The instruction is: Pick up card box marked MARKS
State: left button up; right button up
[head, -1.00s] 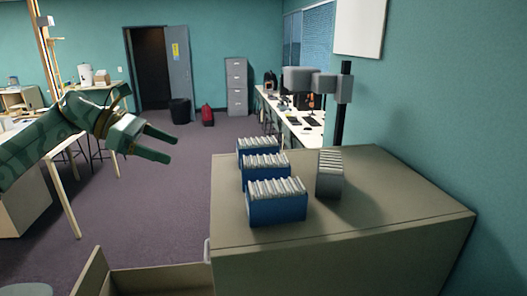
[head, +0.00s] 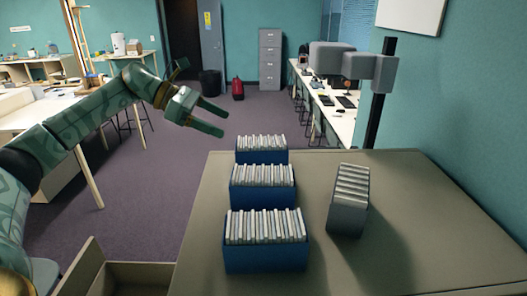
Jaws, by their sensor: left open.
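Three blue card boxes filled with upright pale cards stand in a row on the cabinet top: a near one (head: 266,256), a middle one (head: 262,197) and a far one (head: 262,156). A grey box of cards (head: 347,216) stands apart to their right. No marking is readable on any box, so I cannot tell which is marked MARKS. My left gripper (head: 216,119) is open and empty, in the air to the left of and beyond the far blue box. My right gripper is not in view.
The cabinet top (head: 400,210) is clear to the right of the grey box. An open drawer (head: 130,280) juts out at the lower left. A dark post with a grey head (head: 381,90) rises at the cabinet's back edge. The teal wall borders the right.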

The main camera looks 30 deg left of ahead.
aim_at(259, 141)
pick_arm(q)
jog(key=x, duration=0.3)
jog(key=p+x, duration=0.1)
jog(key=x, duration=0.3)
jog(key=shift+w, duration=0.35)
jog(key=shift+d, duration=0.15)
jog(key=shift+w+d+f+p, duration=0.15)
jog(key=shift+d+f+p, duration=0.15)
jog(key=shift+p, duration=0.3)
jog(key=p+x, duration=0.1)
jog(key=x, duration=0.2)
jog(key=shift+w+d+f+p, duration=0.2)
jog(key=shift+f+p, duration=0.1)
jog(key=shift+p, duration=0.1)
jog(key=shift+w+d+f, duration=0.15)
jog(key=shift+f, duration=0.05)
jog(key=c, duration=1.3)
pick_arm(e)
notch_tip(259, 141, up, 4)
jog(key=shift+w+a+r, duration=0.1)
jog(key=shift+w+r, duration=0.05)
